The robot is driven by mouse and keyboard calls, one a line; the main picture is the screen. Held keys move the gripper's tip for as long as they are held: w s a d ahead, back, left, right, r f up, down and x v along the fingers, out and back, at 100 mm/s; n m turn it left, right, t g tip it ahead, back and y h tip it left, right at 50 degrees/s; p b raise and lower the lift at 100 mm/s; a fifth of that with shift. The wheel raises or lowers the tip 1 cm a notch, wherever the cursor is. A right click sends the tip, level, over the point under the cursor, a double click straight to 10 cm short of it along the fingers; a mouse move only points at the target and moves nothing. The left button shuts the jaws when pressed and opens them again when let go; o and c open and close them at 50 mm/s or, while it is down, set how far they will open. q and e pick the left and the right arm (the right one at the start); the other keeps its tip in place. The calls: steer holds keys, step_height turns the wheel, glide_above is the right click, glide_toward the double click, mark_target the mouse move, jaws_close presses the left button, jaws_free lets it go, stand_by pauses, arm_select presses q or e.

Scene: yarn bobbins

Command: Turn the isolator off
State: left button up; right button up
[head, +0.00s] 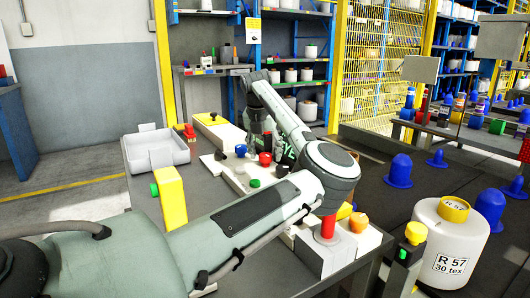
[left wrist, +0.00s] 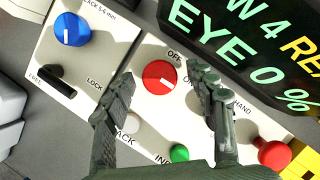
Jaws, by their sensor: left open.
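In the left wrist view a round red knob (left wrist: 158,76) with a white pointer mark sits on a pale panel (left wrist: 112,72), beside lettering that reads OFF. My left gripper (left wrist: 165,88) is open, with one finger on each side of the knob. Whether the fingers touch it I cannot tell. In the head view my left gripper (head: 259,143) reaches down over the pale panel, close to a red knob (head: 265,159). The lettering around the knob is partly hidden by a finger. My right gripper is not in view.
A blue knob (left wrist: 71,30) and a black lever (left wrist: 55,82) are left of the red knob. A green button (left wrist: 179,153) and a red button (left wrist: 273,153) are below it. A dark display (left wrist: 245,40) stands close to the right finger. A grey tray (head: 155,150) lies left.

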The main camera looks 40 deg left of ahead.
arm_select(q)
steer(key=shift+c, duration=0.2)
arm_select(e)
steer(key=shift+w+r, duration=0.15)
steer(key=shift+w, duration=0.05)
